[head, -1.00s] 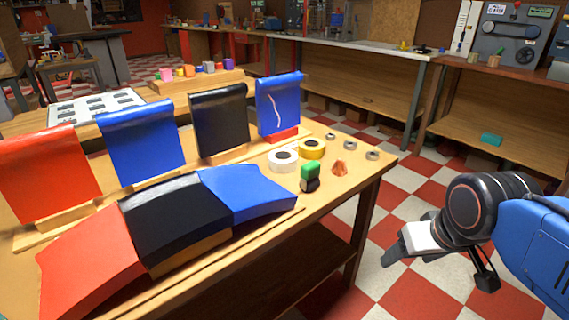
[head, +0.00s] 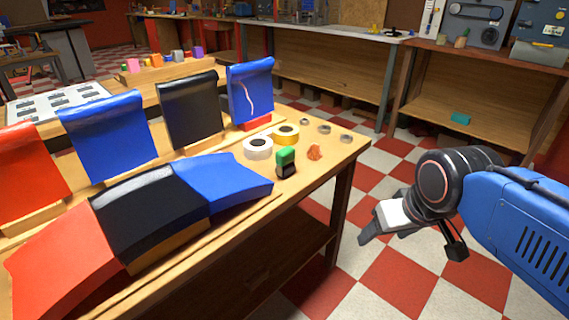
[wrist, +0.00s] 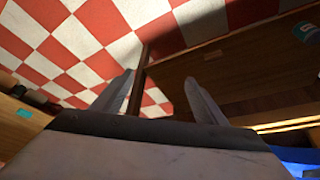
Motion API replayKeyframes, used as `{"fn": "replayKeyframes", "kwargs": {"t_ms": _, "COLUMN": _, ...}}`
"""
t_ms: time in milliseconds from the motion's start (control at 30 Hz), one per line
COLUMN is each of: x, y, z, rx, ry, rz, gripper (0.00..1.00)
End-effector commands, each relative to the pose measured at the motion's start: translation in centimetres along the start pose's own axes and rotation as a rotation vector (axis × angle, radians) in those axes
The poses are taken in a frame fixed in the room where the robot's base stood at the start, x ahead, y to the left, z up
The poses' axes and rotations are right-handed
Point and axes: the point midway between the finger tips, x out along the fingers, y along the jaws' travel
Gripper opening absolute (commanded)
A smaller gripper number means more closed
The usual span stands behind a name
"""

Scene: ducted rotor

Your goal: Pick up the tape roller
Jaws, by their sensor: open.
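On the table's right end stands a small upright item, green on top and black below (head: 286,163); it may be the tape roller, but I cannot be sure. Behind it lie a white tape roll (head: 258,148) and a yellow tape roll (head: 286,135). My gripper (head: 374,226) is right of the table, over the floor, apart from these things. In the wrist view my gripper (wrist: 160,92) is open, with nothing between its fingers. A green item (wrist: 307,31) is cut off at that view's right edge.
The wooden table (head: 325,160) also holds an orange lump (head: 314,152), several small rings and red, blue and black panels, some standing and some lying sloped. Its right edge and leg are near my gripper. Checkered floor (head: 395,285) is open to the right.

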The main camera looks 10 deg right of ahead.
Motion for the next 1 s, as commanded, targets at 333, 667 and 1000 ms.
{"fn": "replayKeyframes", "kwargs": {"t_ms": 333, "x": -0.3, "y": -0.1, "z": -0.5, "rx": 0.011, "ry": -0.005, "rz": -0.002, "gripper": 0.51}}
{"fn": "replayKeyframes", "kwargs": {"t_ms": 667, "x": -4.0, "y": -2.4, "z": -8.5, "rx": 0.22, "ry": -0.101, "rz": -0.016, "gripper": 0.51}}
{"fn": "replayKeyframes", "kwargs": {"t_ms": 1000, "x": -7.1, "y": -6.7, "z": -18.2, "rx": 0.494, "ry": -0.226, "rz": 0.019, "gripper": 0.51}}
